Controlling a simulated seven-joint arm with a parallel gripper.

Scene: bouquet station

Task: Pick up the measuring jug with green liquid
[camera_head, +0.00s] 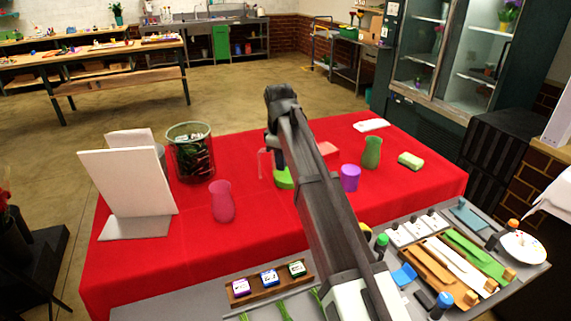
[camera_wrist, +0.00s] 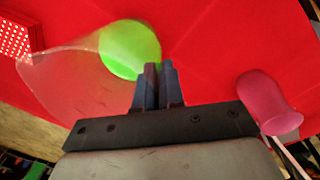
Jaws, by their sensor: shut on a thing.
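The measuring jug is clear, with green liquid inside, and stands out against the red tablecloth. In the head view its green part (camera_head: 284,180) shows beside my arm, which hides much of the jug. In the wrist view the jug (camera_wrist: 75,75) has its clear wall spreading left and the bright green liquid (camera_wrist: 130,50) near my fingertips. My gripper (camera_wrist: 158,72) is shut on the jug at its edge near the green liquid; the exact grip spot is unclear. Whether the jug touches the table cannot be told.
A pink vase (camera_head: 222,202) stands left of the jug, also in the wrist view (camera_wrist: 268,103). A purple cup (camera_head: 350,178) and green vase (camera_head: 372,152) stand right. A glass container (camera_head: 190,152) is at back left. A grey work surface (camera_head: 405,275) with tools lies in front.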

